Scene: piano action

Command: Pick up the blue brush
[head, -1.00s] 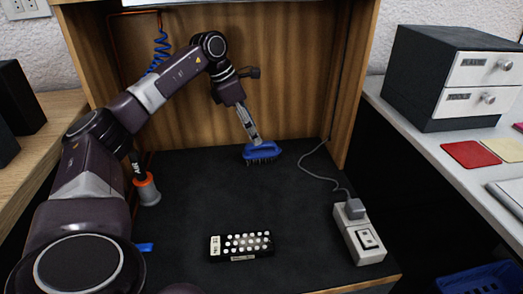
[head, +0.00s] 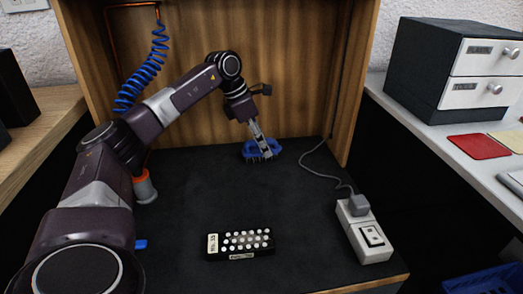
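The blue brush (head: 274,148) lies at the back of the dark work surface, close to the wooden back panel, with its bristles toward me. My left gripper (head: 264,152) reaches down from the upper left, and its fingers are at the brush, overlapping the middle of it in the head view. The fingers hide part of the brush. I cannot tell whether they are closed on it or only beside it. My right gripper is not in view.
A black box with white buttons (head: 239,244) lies at the front middle. A grey power strip (head: 364,234) with a cable is at the right. An orange-topped grey holder (head: 145,188) stands left near my arm. A blue coiled hose (head: 143,72) hangs at the back left. The middle surface is clear.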

